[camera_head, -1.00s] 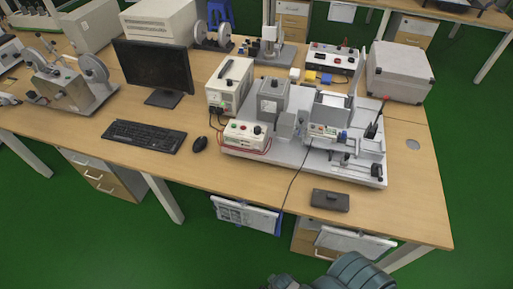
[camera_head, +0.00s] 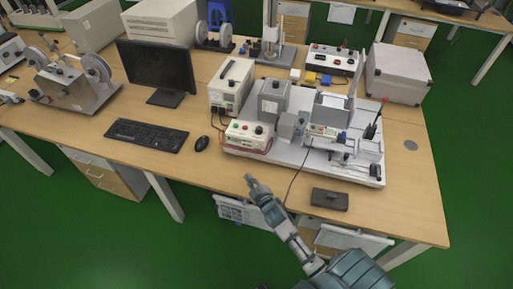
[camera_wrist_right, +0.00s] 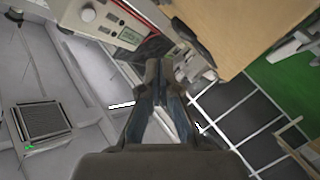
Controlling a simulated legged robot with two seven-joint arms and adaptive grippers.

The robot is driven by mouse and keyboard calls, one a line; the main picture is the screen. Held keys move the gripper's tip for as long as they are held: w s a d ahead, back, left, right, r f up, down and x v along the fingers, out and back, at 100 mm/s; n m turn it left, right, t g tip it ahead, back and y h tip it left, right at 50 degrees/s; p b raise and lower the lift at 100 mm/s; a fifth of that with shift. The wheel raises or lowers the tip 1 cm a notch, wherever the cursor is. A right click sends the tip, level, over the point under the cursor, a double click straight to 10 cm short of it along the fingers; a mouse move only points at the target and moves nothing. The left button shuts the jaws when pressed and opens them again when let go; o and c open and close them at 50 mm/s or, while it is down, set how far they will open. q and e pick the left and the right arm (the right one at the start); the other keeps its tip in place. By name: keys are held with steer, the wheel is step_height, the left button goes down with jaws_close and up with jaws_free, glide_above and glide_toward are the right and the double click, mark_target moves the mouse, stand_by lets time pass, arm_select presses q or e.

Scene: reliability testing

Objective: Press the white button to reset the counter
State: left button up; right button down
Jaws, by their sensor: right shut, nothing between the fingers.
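My right gripper (camera_head: 251,182) is shut and empty. It is over the front edge of the desk, in front of the white control box (camera_head: 248,134) with red and green buttons, and apart from it. A small counter unit (camera_head: 323,131) sits on the grey test rig further right. In the right wrist view the closed fingers (camera_wrist_right: 165,68) point toward a panel (camera_wrist_right: 118,28) with a small display (camera_wrist_right: 130,36) and pale round controls. I cannot tell for sure which control is the white button. My left gripper is not in view.
The rig's base plate (camera_head: 290,159) fills the right middle of the desk. A black box (camera_head: 329,199) lies near the front edge. A mouse (camera_head: 201,143), keyboard (camera_head: 146,135) and monitor (camera_head: 156,68) stand left. A dark cable runs down over the front edge.

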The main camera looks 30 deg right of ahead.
mark_target(258, 146)
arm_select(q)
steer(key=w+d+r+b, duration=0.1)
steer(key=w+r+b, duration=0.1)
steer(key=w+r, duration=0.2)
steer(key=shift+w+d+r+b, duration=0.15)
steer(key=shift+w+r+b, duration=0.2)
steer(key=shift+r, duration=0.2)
arm_select(e)
steer(key=w+d+r+n+t, duration=0.1)
steer(key=w+d+r, duration=0.1)
steer(key=w+d, duration=0.6)
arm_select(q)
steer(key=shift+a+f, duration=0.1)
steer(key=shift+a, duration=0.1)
arm_select(e)
steer(key=shift+s+r, duration=0.1)
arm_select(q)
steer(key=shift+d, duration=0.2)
arm_select(e)
steer(key=shift+d, duration=0.25)
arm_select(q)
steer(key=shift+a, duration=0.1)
arm_select(e)
steer(key=shift+a, duration=0.25)
steer(key=shift+d, duration=0.15)
